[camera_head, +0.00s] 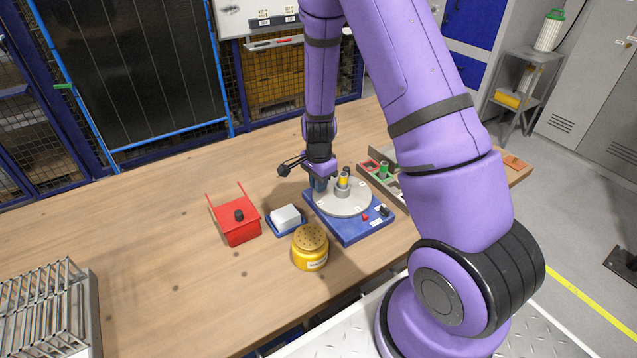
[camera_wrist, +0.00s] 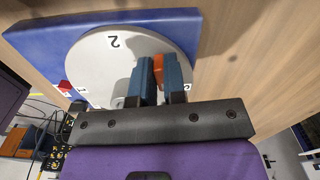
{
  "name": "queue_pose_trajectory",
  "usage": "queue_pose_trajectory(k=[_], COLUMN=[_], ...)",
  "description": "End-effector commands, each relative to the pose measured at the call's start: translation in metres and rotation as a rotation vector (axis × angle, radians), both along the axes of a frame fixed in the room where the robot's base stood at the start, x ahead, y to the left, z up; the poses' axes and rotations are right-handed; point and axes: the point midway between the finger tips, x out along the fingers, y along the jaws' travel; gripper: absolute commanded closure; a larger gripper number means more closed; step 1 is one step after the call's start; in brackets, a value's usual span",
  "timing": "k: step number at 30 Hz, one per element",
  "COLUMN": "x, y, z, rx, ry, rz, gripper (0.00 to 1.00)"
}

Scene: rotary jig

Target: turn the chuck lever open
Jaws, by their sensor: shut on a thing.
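The rotary jig has a round grey disc (camera_head: 347,201) on a blue base (camera_head: 350,234). A grey chuck (camera_head: 343,191) with a yellow part at its top stands on the disc. My gripper (camera_head: 320,184) is down at the disc's back left, beside the chuck. In the wrist view the blue fingers of my gripper (camera_wrist: 160,78) are closed on the orange chuck lever (camera_wrist: 158,70). The disc (camera_wrist: 113,45) shows there with a "2" mark. The fingers hide most of the lever and chuck in the wrist view, so the lever's angle is unclear.
A white block in a blue tray (camera_head: 287,220) and a yellow perforated jar (camera_head: 310,247) stand left of the jig. A red bin (camera_head: 238,222) is farther left, a wire rack (camera_head: 45,305) at front left. A grey parts tray (camera_head: 378,172) lies behind right. The left bench is mostly clear.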

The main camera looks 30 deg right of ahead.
Motion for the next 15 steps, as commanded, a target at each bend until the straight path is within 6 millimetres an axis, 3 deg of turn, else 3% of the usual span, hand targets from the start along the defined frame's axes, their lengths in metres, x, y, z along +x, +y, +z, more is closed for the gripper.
queue_pose_trajectory(k=[9,10,13,15], x=[0.0003,0.0003,0.0003,0.0002], y=[-0.0002,-0.0002,-0.0002,-0.0002], z=[0.0002,0.0002,0.0002,0.0001], rx=[0.0,0.0,0.0,0.0], ry=[-0.001,-0.001,-0.001,-0.001], rz=[0.001,0.001,0.001,0.001], gripper=[1.0,0.86,0.63,0.63])
